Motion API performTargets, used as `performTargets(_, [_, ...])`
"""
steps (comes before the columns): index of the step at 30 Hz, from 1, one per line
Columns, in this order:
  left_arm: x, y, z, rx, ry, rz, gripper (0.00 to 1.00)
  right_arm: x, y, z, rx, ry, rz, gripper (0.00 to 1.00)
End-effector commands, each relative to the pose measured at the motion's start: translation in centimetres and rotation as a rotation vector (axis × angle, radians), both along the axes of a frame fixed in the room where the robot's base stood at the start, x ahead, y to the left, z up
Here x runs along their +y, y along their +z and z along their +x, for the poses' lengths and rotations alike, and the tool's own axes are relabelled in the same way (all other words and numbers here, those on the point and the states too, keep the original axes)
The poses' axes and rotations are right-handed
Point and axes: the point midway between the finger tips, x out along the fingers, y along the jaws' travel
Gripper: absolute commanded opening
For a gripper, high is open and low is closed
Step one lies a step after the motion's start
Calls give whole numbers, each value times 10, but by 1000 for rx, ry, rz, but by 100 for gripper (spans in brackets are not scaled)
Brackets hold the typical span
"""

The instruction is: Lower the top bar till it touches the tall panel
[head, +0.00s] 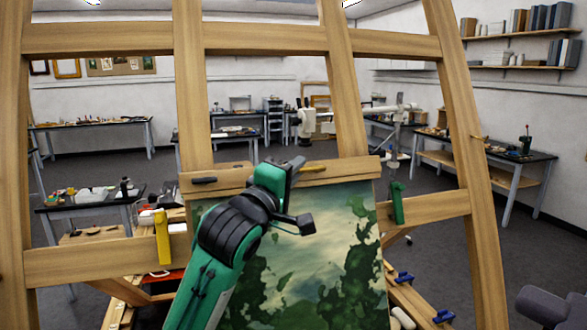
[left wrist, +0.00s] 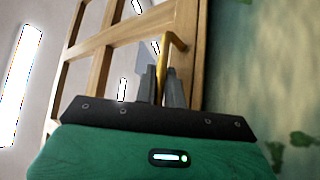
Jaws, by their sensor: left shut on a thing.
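The top bar (head: 345,172) is a pale wooden bar across the easel, at the upper edge of the tall panel (head: 330,255), which is painted in green and cream. From this angle I cannot tell whether the bar touches the panel or a small gap is left. My left gripper (head: 298,165) is at the middle of the bar, shut on a yellow handle (head: 314,168). In the left wrist view the handle (left wrist: 173,45) rises bent between the two grey fingers (left wrist: 160,88). The panel (left wrist: 265,80) fills the right side there. My right gripper is not in view.
The wooden easel (head: 190,90) has uprights and crossbars around the panel. A yellow piece (head: 162,237) and a green piece (head: 397,203) sit on the lower crossbar, left and right of the panel. Blue clamps (head: 405,277) lie low at right. Workbenches (head: 90,123) stand farther back.

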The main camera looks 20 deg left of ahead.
Motion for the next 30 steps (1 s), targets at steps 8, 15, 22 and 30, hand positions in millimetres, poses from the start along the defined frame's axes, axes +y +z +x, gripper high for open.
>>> performTargets(8, [0, -1, 0, 2, 0, 1, 20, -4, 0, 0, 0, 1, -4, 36])
performTargets(15, [1, -3, -4, 1, 0, -1, 20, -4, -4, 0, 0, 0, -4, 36])
performTargets(22, [10, -15, -41, -3, -1, -1, 20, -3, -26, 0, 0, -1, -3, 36])
performTargets(30, [25, -30, -105, -2, -2, -1, 20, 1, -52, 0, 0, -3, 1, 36])
